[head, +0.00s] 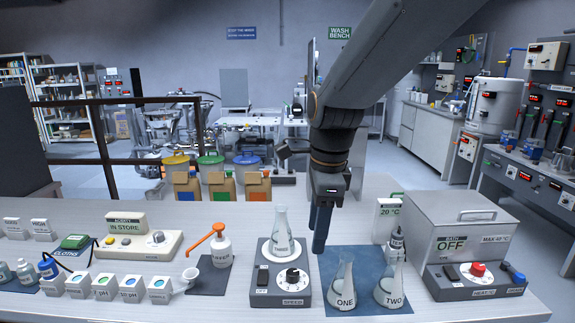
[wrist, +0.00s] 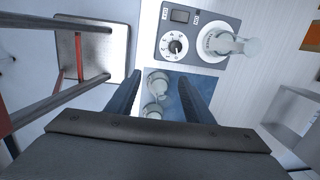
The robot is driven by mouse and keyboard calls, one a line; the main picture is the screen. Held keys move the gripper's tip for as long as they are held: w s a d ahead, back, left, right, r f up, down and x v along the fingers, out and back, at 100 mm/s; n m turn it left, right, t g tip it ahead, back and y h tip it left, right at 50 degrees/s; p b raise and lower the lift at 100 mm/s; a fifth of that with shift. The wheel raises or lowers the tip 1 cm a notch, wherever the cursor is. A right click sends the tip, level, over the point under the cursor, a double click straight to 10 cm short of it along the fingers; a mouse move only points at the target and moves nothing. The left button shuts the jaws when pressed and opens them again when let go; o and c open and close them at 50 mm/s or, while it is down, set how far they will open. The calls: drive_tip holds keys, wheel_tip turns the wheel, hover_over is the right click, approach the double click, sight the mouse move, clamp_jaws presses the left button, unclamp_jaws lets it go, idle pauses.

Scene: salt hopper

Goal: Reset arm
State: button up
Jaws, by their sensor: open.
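My gripper (head: 320,225) hangs fingers-down over the bench, behind flask ONE and to the right of the stirrer. Its two fingers are spread apart in the wrist view (wrist: 161,77), with nothing held. Flask ONE (head: 344,290) and flask TWO (head: 390,290) stand upright on a blue mat (head: 362,262). Both flasks show lower down between the fingers in the wrist view, apart from them. Flask THREE (head: 281,240) stands on the stirrer (head: 262,289); the stirrer is also at the top of the wrist view (wrist: 176,32).
A bath marked OFF (head: 450,225) and its heater control (head: 475,280) stand at right, beside a 20 °C display (head: 387,220). A dispenser bottle (head: 221,250) with an orange spout is left of the stirrer. Small labelled pots line the left front. Boxes (head: 222,186) stand at the back edge.

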drive_tip(key=s+d+f+n+b, duration=0.1)
drive_tip(key=s+d+f+n, duration=0.8)
drive_tip(key=d+f+n, duration=0.4)
drive_tip(key=shift+s+d+f+n+h, duration=0.2)
drive_tip(key=shift+f+n+h, duration=0.3)
drive_tip(key=shift+n, duration=1.9)
